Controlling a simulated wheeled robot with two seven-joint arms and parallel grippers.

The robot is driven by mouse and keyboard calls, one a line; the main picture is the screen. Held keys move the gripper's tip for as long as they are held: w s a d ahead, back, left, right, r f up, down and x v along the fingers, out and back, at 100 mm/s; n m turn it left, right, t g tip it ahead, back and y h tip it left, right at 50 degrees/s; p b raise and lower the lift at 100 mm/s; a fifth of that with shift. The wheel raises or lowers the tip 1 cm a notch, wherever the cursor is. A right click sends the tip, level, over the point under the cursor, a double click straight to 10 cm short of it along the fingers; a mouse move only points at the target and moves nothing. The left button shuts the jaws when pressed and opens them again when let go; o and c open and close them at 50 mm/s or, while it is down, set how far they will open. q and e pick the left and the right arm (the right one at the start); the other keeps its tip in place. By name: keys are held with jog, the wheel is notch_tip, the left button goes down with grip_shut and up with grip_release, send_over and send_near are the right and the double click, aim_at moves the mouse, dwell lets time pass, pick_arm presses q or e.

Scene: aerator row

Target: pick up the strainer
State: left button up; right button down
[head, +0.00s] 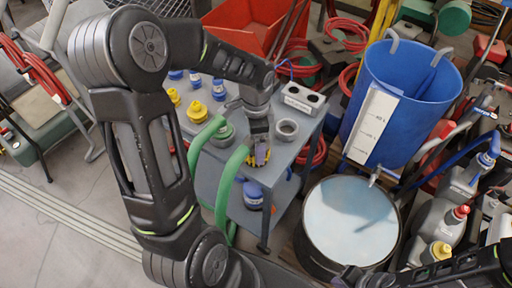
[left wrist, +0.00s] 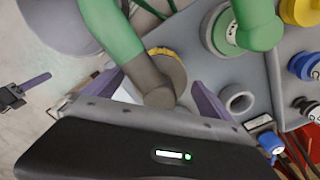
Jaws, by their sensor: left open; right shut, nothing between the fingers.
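I cannot tell for sure which part is the strainer; a small grey round cup (head: 288,137) stands on the grey cart's top. In the left wrist view the grey cup (left wrist: 229,101) is just outside the right-hand finger. A green hose with a grey end fitting (left wrist: 153,84) shows between the fingers, with a yellow-edged ring behind it. My left gripper (left wrist: 155,101) is open above the cart's near edge; contact with the fitting cannot be told. My right gripper (head: 346,276) is shut and empty, low near the round tank.
The cart (head: 233,85) also bears yellow and blue caps and a white box with two holes (head: 303,98). Green hoses (head: 228,185) hang over its near edge. A blue barrel (head: 420,80) and a water-filled round tank (head: 350,222) stand to the right; a red bin (head: 240,25) is behind.

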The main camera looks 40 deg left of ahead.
pick_arm(q)
jog(key=shift+c, duration=0.3)
jog(key=c, duration=1.8)
